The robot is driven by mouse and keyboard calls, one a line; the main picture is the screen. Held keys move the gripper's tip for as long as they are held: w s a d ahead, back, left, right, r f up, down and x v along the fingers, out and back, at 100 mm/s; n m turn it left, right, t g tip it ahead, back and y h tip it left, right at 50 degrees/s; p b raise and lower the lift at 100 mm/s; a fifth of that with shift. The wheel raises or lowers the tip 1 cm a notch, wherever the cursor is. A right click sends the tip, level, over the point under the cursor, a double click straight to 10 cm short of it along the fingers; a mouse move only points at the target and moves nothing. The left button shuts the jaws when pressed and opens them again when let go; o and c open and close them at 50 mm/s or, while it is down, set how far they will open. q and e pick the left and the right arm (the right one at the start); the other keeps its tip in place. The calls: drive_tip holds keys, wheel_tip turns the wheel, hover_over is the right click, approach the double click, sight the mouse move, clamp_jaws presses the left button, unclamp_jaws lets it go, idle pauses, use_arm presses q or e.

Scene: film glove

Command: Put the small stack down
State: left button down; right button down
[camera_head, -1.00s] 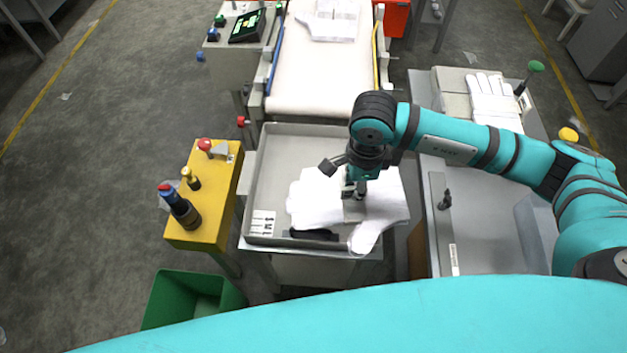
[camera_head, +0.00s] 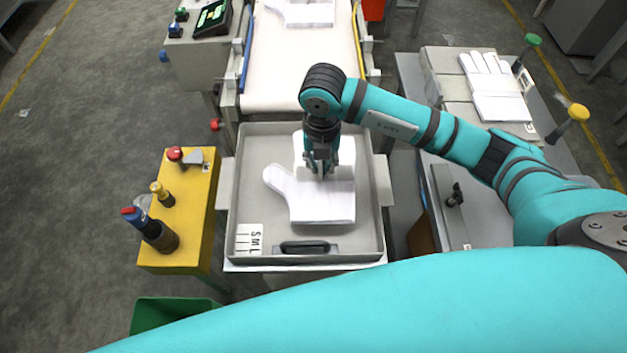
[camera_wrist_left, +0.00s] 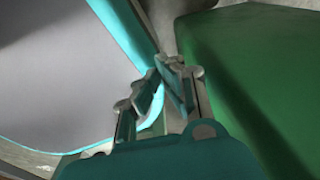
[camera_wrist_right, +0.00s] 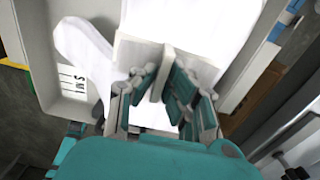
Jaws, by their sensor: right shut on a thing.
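My right gripper (camera_head: 322,172) points down over the grey tray (camera_head: 262,150). It is shut on the small white stack (camera_wrist_right: 142,52), whose edge shows between the fingers (camera_wrist_right: 160,88) in the right wrist view. White glove-shaped sheets (camera_head: 322,205) lie under the gripper in the tray, with a thumb part pointing left. The gripper hides where the held stack meets the sheets, so I cannot tell if they touch. My left gripper (camera_wrist_left: 163,75) shows only in its wrist view, fingertips together and empty, beside a green surface.
A size card (camera_head: 249,240) and a black handle (camera_head: 305,247) are at the tray's front. A conveyor (camera_head: 300,70) stands behind it. A yellow stand (camera_head: 185,225) with knobs is at left, a green bin (camera_head: 165,312) below it. More white gloves (camera_head: 497,85) lie at right.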

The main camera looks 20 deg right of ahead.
wheel_tip(320, 180, down, 3)
wheel_tip(320, 180, down, 4)
drive_tip(key=shift+r, duration=0.25)
use_arm(q)
drive_tip(key=shift+s+a, duration=0.25)
drive_tip(key=shift+a, duration=0.05)
use_arm(e)
drive_tip(key=shift+f, duration=0.1)
drive_tip(key=c, duration=1.9)
unclamp_jaws()
drive_tip(key=shift+f, duration=0.1)
drive_tip(key=o, duration=0.5)
